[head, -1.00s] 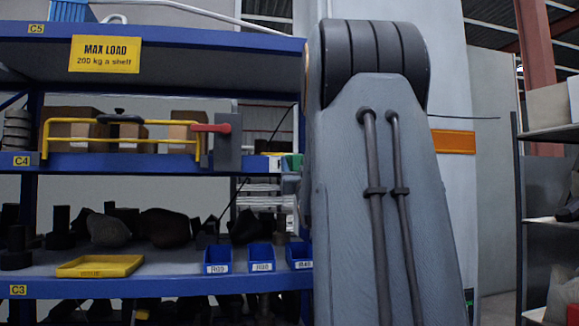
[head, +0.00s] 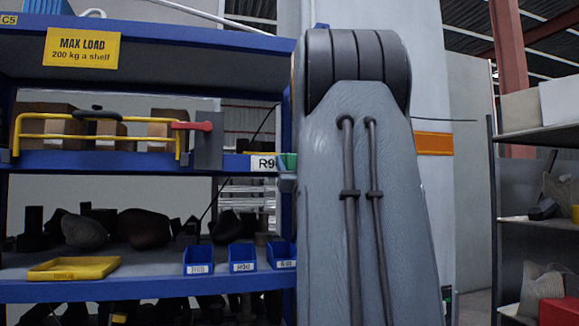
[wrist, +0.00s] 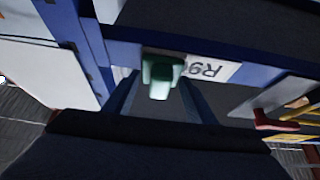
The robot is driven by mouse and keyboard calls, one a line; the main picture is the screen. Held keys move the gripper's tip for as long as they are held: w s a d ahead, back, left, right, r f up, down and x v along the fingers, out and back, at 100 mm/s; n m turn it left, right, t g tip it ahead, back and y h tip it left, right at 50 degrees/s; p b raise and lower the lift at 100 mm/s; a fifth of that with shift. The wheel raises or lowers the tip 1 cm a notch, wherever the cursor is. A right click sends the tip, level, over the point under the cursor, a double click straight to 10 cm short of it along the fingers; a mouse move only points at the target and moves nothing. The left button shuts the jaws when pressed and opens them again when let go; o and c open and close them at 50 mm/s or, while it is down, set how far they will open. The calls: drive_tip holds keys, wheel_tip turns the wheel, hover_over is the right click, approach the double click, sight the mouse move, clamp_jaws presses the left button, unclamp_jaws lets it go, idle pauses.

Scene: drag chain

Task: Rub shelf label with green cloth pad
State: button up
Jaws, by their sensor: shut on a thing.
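The shelf label (head: 264,163), white with dark characters starting "R9", is on the blue edge of the middle shelf, just left of my arm in the head view. It shows upside down in the wrist view (wrist: 207,71). The green cloth pad (wrist: 160,72) is between the fingers of my gripper (wrist: 161,88), which is shut on it. The pad overlaps one end of the label in the wrist view; I cannot tell whether they touch. In the head view the pad (head: 290,161) peeks out beside the label, and my arm hides most of the gripper.
A yellow rail (head: 95,137) and a red-handled lever (head: 193,126) stand left of the label on the same shelf. Blue bins (head: 242,258) and a yellow tray (head: 75,268) sit on the shelf below. Another shelf unit (head: 540,136) stands at far right.

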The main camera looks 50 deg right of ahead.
drive_tip(key=shift+w+a+b, duration=1.05)
drive_tip(key=shift+a+b, duration=0.1)
drive_tip(key=shift+a, duration=0.55)
drive_tip(key=shift+w+a+b, duration=1)
drive_tip(key=shift+a+b, duration=0.2)
drive_tip(key=shift+a, duration=0.5)
drive_tip(key=shift+w+a+b, duration=1.05)
drive_tip(key=shift+a+b, duration=0.1)
drive_tip(key=shift+a, duration=0.55)
drive_tip(key=shift+s, duration=0.1)
drive_tip(key=shift+s+a+b, duration=0.25)
drive_tip(key=shift+s+a, duration=0.25)
drive_tip(key=shift+s, duration=0.35)
drive_tip(key=shift+s+a+b, duration=0.25)
drive_tip(key=shift+s+a, duration=0.25)
drive_tip(key=shift+s, duration=0.35)
drive_tip(key=shift+s+a+b, duration=0.25)
drive_tip(key=shift+s+a, duration=0.25)
drive_tip(key=shift+s, duration=0.35)
drive_tip(key=shift+s+a, duration=0.1)
drive_tip(key=shift+s+a+b, duration=0.3)
drive_tip(key=shift+s+a, duration=0.05)
drive_tip(key=shift+s, duration=0.25)
drive_tip(key=shift+s+a+b, duration=0.3)
drive_tip(key=shift+s+a, duration=0.05)
drive_tip(key=shift+s, duration=0.2)
